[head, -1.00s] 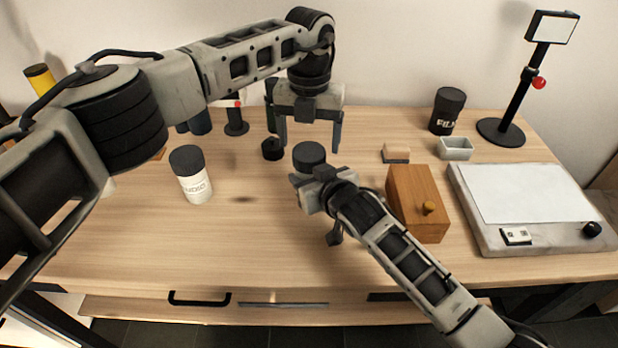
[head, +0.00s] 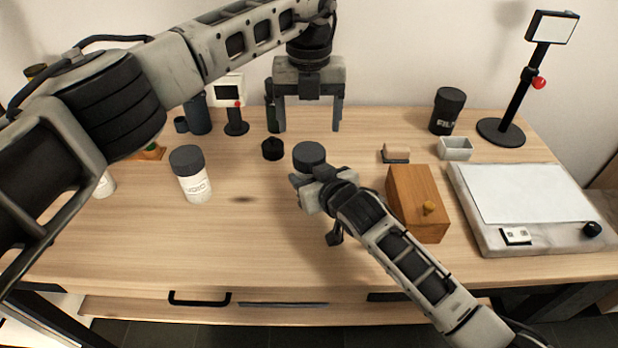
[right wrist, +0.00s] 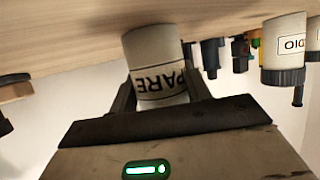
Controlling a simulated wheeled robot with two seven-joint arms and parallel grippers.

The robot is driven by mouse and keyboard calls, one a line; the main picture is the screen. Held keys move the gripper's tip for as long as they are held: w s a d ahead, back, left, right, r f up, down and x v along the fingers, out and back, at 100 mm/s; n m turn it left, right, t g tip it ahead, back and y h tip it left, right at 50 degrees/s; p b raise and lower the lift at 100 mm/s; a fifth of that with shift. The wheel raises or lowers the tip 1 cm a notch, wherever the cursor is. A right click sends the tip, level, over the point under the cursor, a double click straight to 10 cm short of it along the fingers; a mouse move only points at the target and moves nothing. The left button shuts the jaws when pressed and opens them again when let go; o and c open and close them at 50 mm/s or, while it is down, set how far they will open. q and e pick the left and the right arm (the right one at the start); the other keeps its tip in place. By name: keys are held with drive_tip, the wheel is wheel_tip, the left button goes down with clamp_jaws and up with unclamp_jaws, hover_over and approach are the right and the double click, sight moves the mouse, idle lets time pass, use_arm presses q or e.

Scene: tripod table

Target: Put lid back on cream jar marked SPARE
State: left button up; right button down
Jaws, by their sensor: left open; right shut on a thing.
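The cream jar marked SPARE (right wrist: 158,60) shows upside down in the right wrist view, with part of its label readable. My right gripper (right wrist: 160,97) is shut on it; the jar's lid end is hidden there. In the head view a dark grey lid (head: 309,154) shows at the top of the jar, just beyond my right gripper (head: 307,180). Whether the lid is fully seated I cannot tell. My left gripper (head: 309,129) is open and empty, above and behind the lid, fingers pointing down and apart from it.
A white jar with a dark lid (head: 191,175) stands to the left. A wooden box (head: 416,203) stands right of my right gripper. The front left table (head: 150,240) is clear.

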sight(309, 151)
use_arm(q)
wheel_tip(309, 151, down, 8)
drive_tip(key=shift+r, duration=0.1)
idle(0.4)
drive_tip(key=c, duration=1)
drive_tip(key=m, duration=0.3)
drive_tip(key=o, duration=1.1)
drive_tip(key=shift+r, duration=0.15)
wheel_tip(309, 151, up, 4)
drive_tip(key=shift+r, duration=0.1)
